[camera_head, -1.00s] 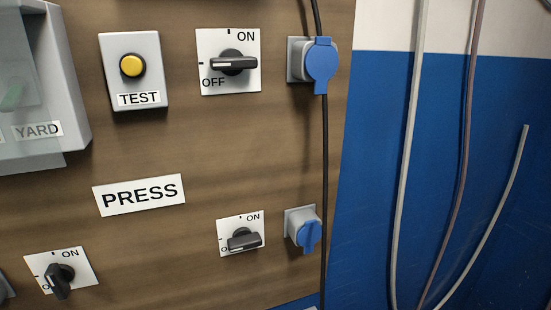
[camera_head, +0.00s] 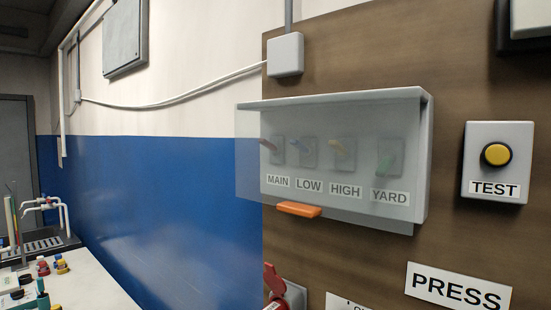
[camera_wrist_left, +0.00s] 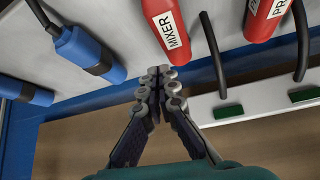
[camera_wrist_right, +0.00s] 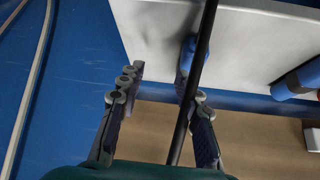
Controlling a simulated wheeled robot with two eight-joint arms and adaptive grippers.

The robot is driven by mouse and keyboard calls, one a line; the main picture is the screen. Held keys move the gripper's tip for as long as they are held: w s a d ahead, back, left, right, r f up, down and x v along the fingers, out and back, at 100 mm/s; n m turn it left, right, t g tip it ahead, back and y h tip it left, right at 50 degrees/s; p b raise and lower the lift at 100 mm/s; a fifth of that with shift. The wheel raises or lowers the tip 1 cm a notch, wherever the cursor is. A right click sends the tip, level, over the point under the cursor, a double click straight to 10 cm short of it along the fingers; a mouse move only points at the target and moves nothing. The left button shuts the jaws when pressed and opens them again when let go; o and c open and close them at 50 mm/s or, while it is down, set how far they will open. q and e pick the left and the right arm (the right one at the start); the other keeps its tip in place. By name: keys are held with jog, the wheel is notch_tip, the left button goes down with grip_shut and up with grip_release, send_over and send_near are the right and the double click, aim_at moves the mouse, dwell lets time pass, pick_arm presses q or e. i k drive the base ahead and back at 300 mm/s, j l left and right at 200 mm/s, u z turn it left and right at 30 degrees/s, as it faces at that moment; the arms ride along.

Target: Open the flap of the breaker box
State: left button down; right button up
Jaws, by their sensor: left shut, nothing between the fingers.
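The breaker box (camera_head: 425,150) is mounted on the brown panel in the head view. Its clear flap (camera_head: 250,165) hangs down over the front, and several coloured switches show through it above the labels MAIN, LOW, HIGH and YARD. An orange tab (camera_head: 299,209) sits at the flap's lower edge. Neither gripper shows in the head view. In the left wrist view my left gripper (camera_wrist_left: 161,80) is shut and empty, near red plugs (camera_wrist_left: 168,25). In the right wrist view my right gripper (camera_wrist_right: 160,84) is open, and a black cable (camera_wrist_right: 196,80) passes by its right finger.
A bench (camera_head: 85,290) with small items stands at the left. Blue plugs (camera_wrist_left: 90,52) lie near my left gripper.

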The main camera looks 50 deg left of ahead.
aim_at(305, 211)
jog(key=u, duration=1.5)
